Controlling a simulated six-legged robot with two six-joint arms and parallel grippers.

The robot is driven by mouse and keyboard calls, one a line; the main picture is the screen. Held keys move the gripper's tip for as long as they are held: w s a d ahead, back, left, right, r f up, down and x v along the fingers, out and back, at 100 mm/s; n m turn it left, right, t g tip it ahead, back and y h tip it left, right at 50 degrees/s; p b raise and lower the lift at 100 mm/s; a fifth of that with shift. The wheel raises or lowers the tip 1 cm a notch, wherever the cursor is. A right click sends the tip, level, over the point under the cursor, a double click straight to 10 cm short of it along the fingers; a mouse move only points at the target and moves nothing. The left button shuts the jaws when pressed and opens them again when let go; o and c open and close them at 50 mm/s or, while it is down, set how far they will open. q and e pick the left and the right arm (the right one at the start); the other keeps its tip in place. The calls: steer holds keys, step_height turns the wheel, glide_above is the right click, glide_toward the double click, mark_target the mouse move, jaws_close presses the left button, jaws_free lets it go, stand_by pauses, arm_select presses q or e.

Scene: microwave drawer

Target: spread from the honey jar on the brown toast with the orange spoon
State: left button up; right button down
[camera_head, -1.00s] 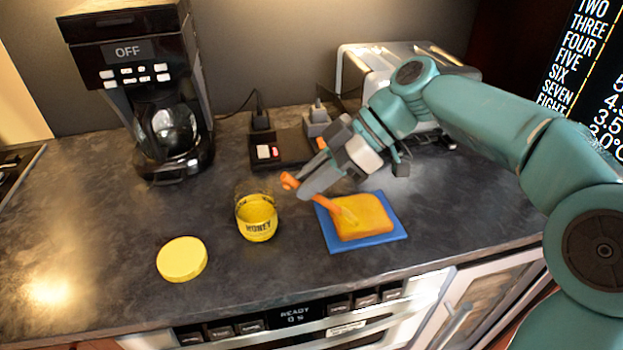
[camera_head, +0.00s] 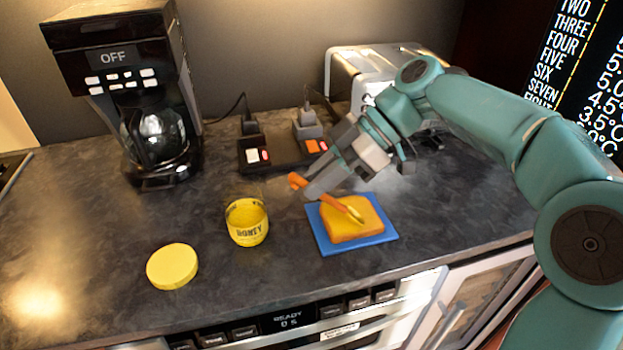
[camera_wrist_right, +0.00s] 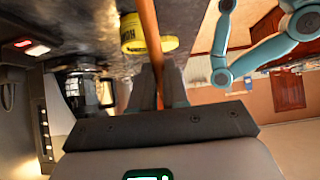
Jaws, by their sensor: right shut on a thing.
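My right gripper (camera_head: 318,178) is shut on the orange spoon (camera_head: 330,198), just behind and left of the toast. In the right wrist view the spoon handle (camera_wrist_right: 149,40) runs between the fingers (camera_wrist_right: 160,88). The spoon's yellow-coated tip is over the toast (camera_head: 345,228) and seems to touch it. The toast has a golden-yellow top and lies on a blue board (camera_head: 325,245). The open yellow honey jar (camera_head: 247,225) stands upright left of the board; it also shows in the right wrist view (camera_wrist_right: 133,35). My left gripper is not visible.
The yellow lid (camera_head: 172,266) lies flat at the front left. A coffee maker (camera_head: 125,95) stands at the back left, a power strip (camera_head: 275,157) at the back middle, a metal toaster (camera_head: 345,75) behind my right arm.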

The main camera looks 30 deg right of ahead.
steer(key=shift+d, duration=0.1)
steer(key=shift+s+d+f, duration=0.1)
steer(key=shift+s+d, duration=0.1)
steer(key=shift+d, duration=0.45)
steer(key=shift+s+d, duration=0.15)
steer(key=shift+d, duration=0.45)
steer(key=shift+a, duration=0.15)
steer(key=shift+w+a+b, duration=0.15)
steer(key=shift+w+a, duration=0.05)
steer(key=shift+a, duration=0.45)
steer(key=shift+w+a+b, duration=0.15)
steer(key=shift+a, duration=0.45)
steer(key=shift+a, duration=0.1)
steer(key=shift+w+a+b, duration=0.15)
steer(key=shift+a+b, duration=0.05)
steer(key=shift+a, duration=0.45)
steer(key=shift+w+a+b, duration=0.15)
steer(key=shift+a, duration=0.45)
steer(key=shift+d, duration=0.15)
